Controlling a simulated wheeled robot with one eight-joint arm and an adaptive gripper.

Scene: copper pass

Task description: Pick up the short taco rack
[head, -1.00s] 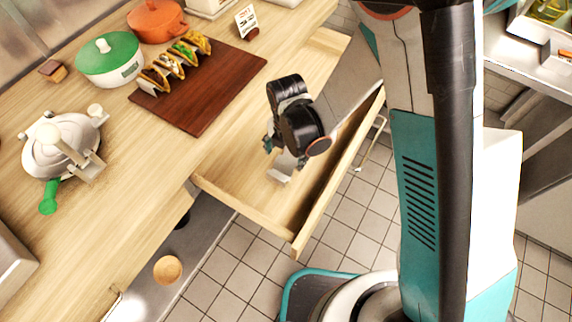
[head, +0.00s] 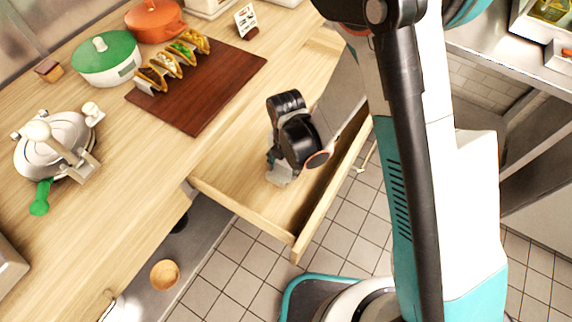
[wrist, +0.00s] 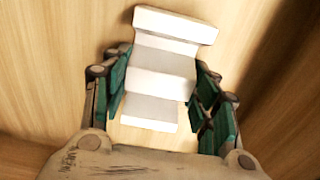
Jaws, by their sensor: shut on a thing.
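The short taco rack (wrist: 160,75) is a white, zigzag metal piece between the fingers in the wrist view. Its end also shows below my gripper in the head view (head: 279,176). My gripper (wrist: 160,100) is inside the open wooden drawer (head: 245,208), pointing down, with a teal finger pad on each side of the rack. It is shut on the rack. Whether the rack touches the drawer floor is hard to tell. In the head view the wrist hides most of the rack.
A dark wooden board (head: 205,90) holds a longer rack of filled tacos (head: 172,64) on the counter. A green-lidded pot (head: 108,58), an orange pot (head: 155,20) and a white press (head: 55,145) stand nearby. The drawer front (head: 325,205) rises close to my gripper.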

